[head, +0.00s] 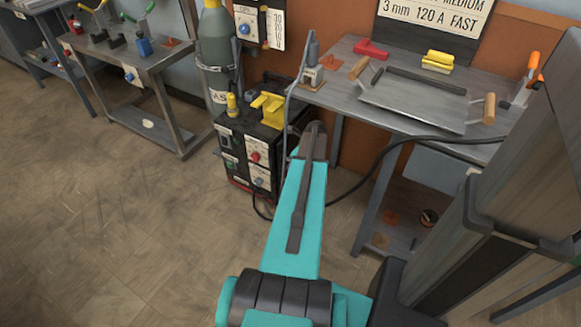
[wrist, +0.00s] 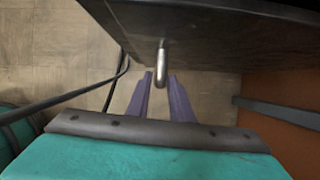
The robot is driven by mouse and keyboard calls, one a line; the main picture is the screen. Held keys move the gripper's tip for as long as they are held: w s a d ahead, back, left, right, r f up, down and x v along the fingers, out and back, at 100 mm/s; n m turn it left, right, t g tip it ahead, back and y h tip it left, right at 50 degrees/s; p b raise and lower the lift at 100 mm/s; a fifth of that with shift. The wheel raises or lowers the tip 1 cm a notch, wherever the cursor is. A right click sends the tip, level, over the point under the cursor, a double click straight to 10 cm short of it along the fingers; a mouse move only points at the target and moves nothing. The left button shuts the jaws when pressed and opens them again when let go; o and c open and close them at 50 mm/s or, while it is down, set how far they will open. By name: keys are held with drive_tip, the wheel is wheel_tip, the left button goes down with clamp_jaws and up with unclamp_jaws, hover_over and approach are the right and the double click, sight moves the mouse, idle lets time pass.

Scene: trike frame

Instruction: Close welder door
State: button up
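The welder (head: 255,150) is a dark box with knobs and pale labels on its front, in the middle of the head view. In the wrist view a dark panel (wrist: 225,35), which looks like the welder door, fills the top. A short metal handle (wrist: 161,62) sticks out from it. My gripper (wrist: 160,77) has its two purple fingers apart. In the picture the handle's end lies between the fingertips; I cannot tell whether they touch it. In the head view my teal arm hides the gripper and the door.
A gas cylinder (head: 215,50) stands behind the welder. A metal workbench (head: 350,90) with a tray and tools is to the right, its leg (head: 375,200) near my arm. A black cable (head: 400,143) hangs from the bench. The floor (head: 100,220) at the left is clear.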

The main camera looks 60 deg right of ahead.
drive_tip(key=p+v, duration=0.1)
drive_tip(key=v, duration=0.6)
idle(0.5)
